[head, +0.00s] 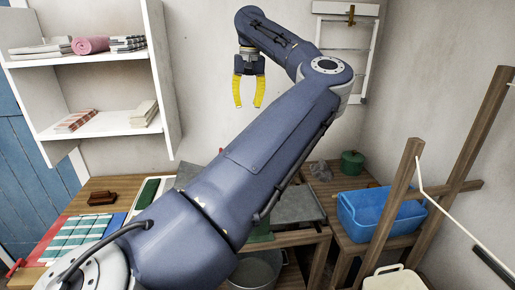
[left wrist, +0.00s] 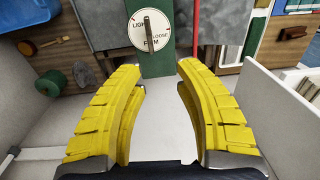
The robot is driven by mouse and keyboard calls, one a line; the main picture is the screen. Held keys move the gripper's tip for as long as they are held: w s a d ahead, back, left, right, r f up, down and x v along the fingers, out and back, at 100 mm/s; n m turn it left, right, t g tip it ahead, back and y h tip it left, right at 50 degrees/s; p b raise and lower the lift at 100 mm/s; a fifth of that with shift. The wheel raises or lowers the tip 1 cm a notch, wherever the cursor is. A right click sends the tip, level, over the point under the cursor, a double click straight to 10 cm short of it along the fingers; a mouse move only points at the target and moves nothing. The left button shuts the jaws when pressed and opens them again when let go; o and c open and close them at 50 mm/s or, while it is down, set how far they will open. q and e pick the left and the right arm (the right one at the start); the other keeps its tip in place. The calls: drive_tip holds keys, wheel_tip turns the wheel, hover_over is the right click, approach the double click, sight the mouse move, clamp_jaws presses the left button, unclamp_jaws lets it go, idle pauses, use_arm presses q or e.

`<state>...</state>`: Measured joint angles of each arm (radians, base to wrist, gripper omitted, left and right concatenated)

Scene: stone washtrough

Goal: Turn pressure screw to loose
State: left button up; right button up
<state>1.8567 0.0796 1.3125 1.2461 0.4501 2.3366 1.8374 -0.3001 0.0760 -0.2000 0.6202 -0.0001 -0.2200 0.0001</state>
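The pressure screw's dial (left wrist: 149,29) is a round white disc on a green upright post (left wrist: 156,66) in the left wrist view. Its lettering reads LIGHT, LOOSE and FIRM, and a dark bar handle stands nearly upright across it. Which word the bar marks is unclear. My left gripper (head: 248,103) is raised before the back wall in the head view, its yellow fingers apart and empty. In the left wrist view its fingertips (left wrist: 160,74) are below the dial, not touching it. My left arm hides the dial in the head view. My right gripper is out of view.
A wooden bench (head: 100,188) holds folded cloths (head: 80,235) and a brown brush (head: 102,198). A white shelf (head: 95,124) hangs above. Wooden posts (head: 402,190) rise at the right.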

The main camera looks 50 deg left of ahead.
use_arm(q)
drive_tip(key=f, duration=1.1)
drive_tip(key=w+d+f, duration=0.1)
drive_tip(key=f, duration=0.5)
drive_tip(key=shift+o, duration=0.2)
clamp_jaws()
